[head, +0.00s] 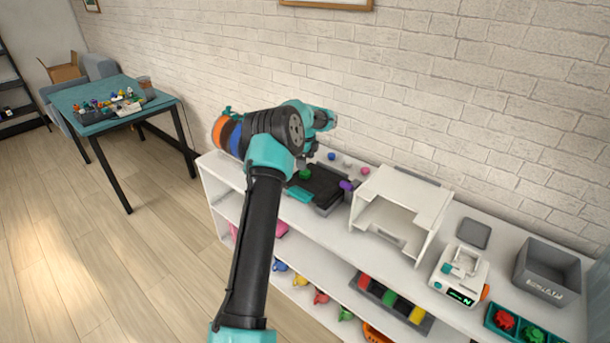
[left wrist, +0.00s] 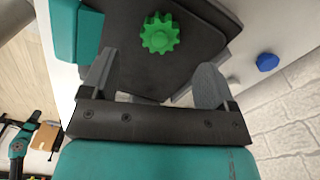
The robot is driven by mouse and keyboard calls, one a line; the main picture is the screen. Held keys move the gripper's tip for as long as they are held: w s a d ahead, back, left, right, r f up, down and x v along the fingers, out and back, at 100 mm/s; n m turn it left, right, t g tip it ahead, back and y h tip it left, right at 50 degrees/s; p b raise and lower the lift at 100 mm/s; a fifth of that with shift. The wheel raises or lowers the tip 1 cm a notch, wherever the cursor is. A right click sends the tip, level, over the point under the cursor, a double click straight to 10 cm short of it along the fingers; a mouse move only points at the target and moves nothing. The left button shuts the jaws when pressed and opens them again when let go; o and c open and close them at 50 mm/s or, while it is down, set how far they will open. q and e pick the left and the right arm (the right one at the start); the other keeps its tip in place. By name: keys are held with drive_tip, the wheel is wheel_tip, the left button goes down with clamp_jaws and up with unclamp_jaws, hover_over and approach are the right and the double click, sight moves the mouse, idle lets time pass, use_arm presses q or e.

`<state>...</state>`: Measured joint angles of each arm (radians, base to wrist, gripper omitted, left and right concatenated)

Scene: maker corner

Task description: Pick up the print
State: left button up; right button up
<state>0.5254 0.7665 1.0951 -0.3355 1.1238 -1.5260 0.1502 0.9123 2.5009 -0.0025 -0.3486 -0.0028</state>
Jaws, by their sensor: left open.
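The print looks like a small green gear (left wrist: 160,33) lying on a dark build plate (left wrist: 185,75) in the left wrist view. In the head view the green print (head: 305,174) shows on the dark printer bed (head: 324,181), just below my left wrist. My left gripper (left wrist: 155,80) is open and empty, with one grey finger on each side of the view. The gear is beyond the fingertips, roughly between their lines, and not touched. In the head view my arm hides much of the left gripper. My right gripper is in neither view.
A white open-fronted box (head: 400,213) stands right of the bed. Further right are a white device (head: 460,277), a grey bin (head: 547,272) and a tray of gears (head: 490,322). A blue knob (left wrist: 268,62) is close by. A brick wall rises behind.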

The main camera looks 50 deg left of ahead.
sight(305, 173)
use_arm(q)
drive_tip(key=shift+f, duration=0.3)
drive_tip(key=shift+a+f, duration=0.1)
drive_tip(key=shift+f, duration=2.5)
drive_tip(key=c, duration=1)
drive_tip(key=shift+r, duration=0.1)
